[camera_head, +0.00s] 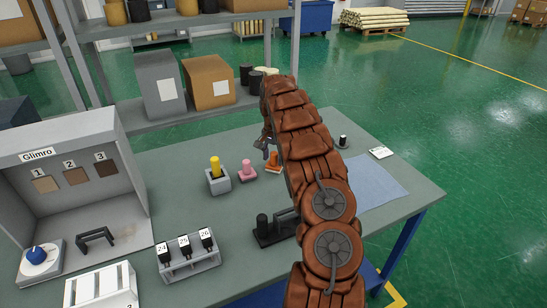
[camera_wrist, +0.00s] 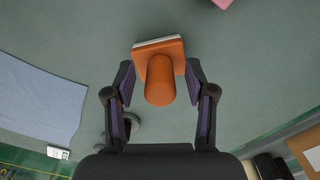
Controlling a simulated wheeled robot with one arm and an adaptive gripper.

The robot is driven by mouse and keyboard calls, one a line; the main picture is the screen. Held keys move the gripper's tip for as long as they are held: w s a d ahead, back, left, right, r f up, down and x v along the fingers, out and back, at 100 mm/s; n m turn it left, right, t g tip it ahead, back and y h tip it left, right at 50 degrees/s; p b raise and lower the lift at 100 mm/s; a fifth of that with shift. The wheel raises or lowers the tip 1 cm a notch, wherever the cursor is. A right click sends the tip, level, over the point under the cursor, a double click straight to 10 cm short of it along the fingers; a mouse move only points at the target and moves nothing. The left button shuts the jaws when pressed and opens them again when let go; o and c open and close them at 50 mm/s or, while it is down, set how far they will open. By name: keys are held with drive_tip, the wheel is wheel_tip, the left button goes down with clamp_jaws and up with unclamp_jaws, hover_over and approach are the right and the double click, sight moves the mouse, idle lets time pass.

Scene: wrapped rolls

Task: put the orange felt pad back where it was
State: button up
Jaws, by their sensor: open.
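The orange felt pad (camera_head: 272,167) stands on the grey-green table, partly hidden by my arm in the head view. In the wrist view the orange felt pad (camera_wrist: 160,88) shows a round handle on a square orange base with a pale layer along its edge. My gripper (camera_wrist: 160,70) is open, with one finger on each side of the handle and gaps visible on both sides. In the head view my gripper (camera_head: 267,145) is just above and partly behind my arm.
A pink pad (camera_head: 247,172) stands left of the orange one. A black stand (camera_head: 268,231) and a numbered rack (camera_head: 190,261) are nearer. A blue cloth (camera_head: 376,184) lies right, near a white card (camera_head: 381,152).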

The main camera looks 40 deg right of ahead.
wheel_tip(320, 180, up, 9)
drive_tip(key=b, duration=0.3)
drive_tip(key=shift+w+f, duration=0.1)
wheel_tip(320, 180, up, 4)
drive_tip(key=shift+f, duration=0.2)
